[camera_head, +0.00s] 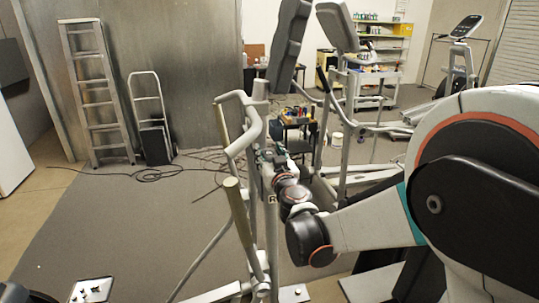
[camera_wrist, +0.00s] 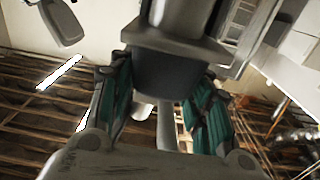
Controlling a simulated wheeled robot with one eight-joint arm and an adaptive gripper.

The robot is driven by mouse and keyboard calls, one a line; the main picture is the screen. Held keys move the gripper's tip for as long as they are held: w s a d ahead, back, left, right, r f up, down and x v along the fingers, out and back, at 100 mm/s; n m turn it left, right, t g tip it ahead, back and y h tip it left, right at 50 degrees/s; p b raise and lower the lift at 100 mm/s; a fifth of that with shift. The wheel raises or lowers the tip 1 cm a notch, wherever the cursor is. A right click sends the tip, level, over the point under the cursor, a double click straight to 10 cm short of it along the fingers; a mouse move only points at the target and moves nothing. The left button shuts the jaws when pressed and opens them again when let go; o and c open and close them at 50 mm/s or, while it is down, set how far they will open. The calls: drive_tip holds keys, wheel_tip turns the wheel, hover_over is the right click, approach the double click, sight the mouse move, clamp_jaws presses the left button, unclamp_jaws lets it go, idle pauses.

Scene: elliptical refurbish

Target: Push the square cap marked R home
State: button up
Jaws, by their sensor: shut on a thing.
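My gripper (camera_head: 268,158) is beside the upright tubes of the elliptical machine (camera_head: 273,240) in the head view, where its fingertips are small and partly hidden. In the wrist view my gripper (camera_wrist: 160,105) has its green-padded fingers on both sides of a dark grey, square-sided block (camera_wrist: 165,75), which looks like the cap. A wider flange (camera_wrist: 175,42) tops the block, and a grey round part (camera_wrist: 180,12) shows beyond it. I cannot tell whether block and tube touch. No R shows on the block; a small R label (camera_head: 272,199) is on the machine's upright.
The machine's curved handlebar (camera_head: 243,140) and slanted lever (camera_head: 237,208) stand close to my arm on the left. A small tool cart (camera_head: 296,122) is behind. A white tray with small parts (camera_head: 91,290) lies at lower left. Cables (camera_head: 150,174) cross the floor; open carpet is at left.

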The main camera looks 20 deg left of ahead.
drive_tip(key=shift+f, duration=0.2)
drive_tip(key=o, duration=1)
drive_tip(key=v, duration=1.2)
